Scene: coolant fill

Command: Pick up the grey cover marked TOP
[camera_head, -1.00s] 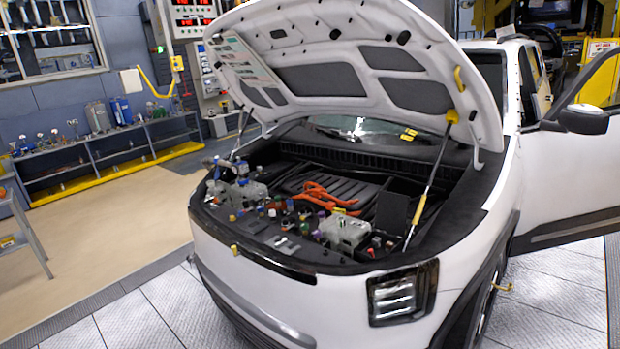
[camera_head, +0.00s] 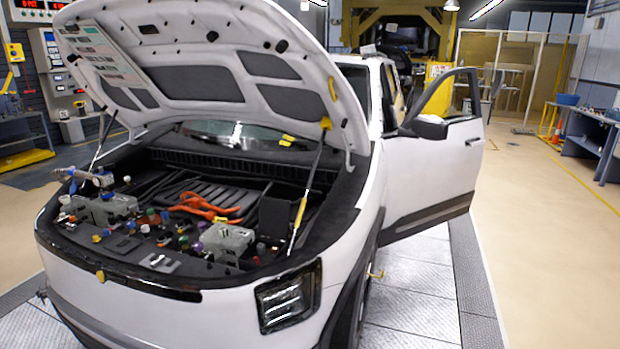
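A white car (camera_head: 190,295) stands with its hood (camera_head: 215,70) raised and its front towards me. In the open front bay I see a grey box-like part (camera_head: 226,240) at the right and another grey part (camera_head: 112,208) at the left. Small coloured caps and orange cables (camera_head: 205,205) lie between and behind them. A dark flat panel (camera_head: 275,221) stands at the bay's right side. I cannot make out the marking TOP on any part, so I cannot tell which is the cover. My gripper is not in view.
The open car door (camera_head: 435,165) sticks out to the right. A hood strut (camera_head: 307,185) rises at the bay's right side. Free floor (camera_head: 540,230) lies to the right. A blue workbench (camera_head: 590,140) stands at the far right, and a control panel (camera_head: 60,85) at the back left.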

